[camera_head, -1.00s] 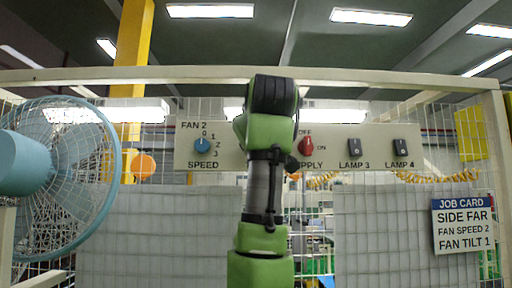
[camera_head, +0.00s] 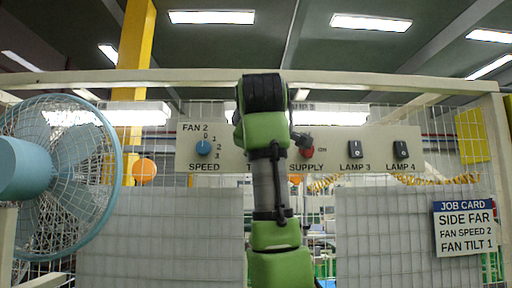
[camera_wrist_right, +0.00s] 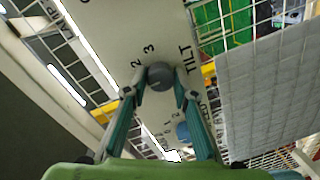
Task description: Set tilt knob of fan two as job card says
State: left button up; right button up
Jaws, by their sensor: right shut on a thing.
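The job card (camera_head: 464,228) on the right of the mesh reads SIDE FAR, FAN SPEED 2, FAN TILT 1. The grey tilt knob (camera_wrist_right: 160,74) shows in the right wrist view on the pale panel, near the printed TILT and the numbers 2 and 3. My right gripper (camera_wrist_right: 159,86) is shut on this knob, a finger on each side. I cannot tell its pointer's setting. In the head view my green right arm hides the knob and the gripper. The blue speed knob (camera_head: 203,147) of fan 2 points up towards 0. My left gripper is not in view.
A blue caged fan (camera_head: 75,190) stands at the left. A wire mesh fence surrounds the panel.

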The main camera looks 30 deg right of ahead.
dwell(0.4)
jog(key=o, duration=1.1)
jog(key=v, duration=1.2)
